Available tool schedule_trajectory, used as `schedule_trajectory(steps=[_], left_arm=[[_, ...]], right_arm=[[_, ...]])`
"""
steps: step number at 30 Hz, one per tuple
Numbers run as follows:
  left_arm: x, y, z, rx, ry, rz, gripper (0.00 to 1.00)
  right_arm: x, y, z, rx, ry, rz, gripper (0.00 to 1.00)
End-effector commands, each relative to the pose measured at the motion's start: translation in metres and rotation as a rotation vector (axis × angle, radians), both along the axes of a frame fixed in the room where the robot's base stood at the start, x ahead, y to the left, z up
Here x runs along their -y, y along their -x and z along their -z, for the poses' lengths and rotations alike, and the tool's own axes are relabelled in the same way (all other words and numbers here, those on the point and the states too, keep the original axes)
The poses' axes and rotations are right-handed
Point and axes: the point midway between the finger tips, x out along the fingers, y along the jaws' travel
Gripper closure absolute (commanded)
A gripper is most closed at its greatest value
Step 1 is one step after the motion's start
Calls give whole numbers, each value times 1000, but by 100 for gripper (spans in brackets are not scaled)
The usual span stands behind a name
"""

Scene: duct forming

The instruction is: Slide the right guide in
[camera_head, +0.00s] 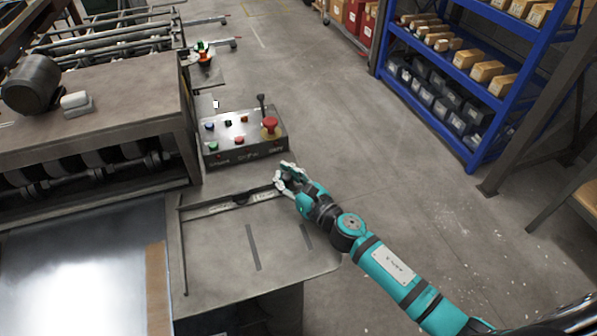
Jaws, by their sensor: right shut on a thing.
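The right guide (222,205) looks like a dark, narrow bar lying across the steel side table of the forming machine. Its right end runs up to my right gripper (284,183). My right gripper is at the table's right edge, just below the control box, with its fingers shut on the end of the guide. The fingers hide that end. My left gripper is not in view.
The control box (243,137) with coloured buttons and a red knob stands just behind the guide. The machine's rollers (90,165) and a shiny sheet (75,270) are at left. Blue shelves (470,75) stand at back right. Open floor lies between.

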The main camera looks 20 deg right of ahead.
Motion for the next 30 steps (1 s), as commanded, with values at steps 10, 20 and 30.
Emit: schedule_trajectory(steps=[10, 20, 30], left_arm=[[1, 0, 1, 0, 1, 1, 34], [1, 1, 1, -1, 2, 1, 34], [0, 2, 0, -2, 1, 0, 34]], right_arm=[[-26, 8, 8, -15, -4, -23, 100], [-25, 7, 7, -14, -4, -21, 58], [-22, 7, 5, -10, -2, -15, 53]])
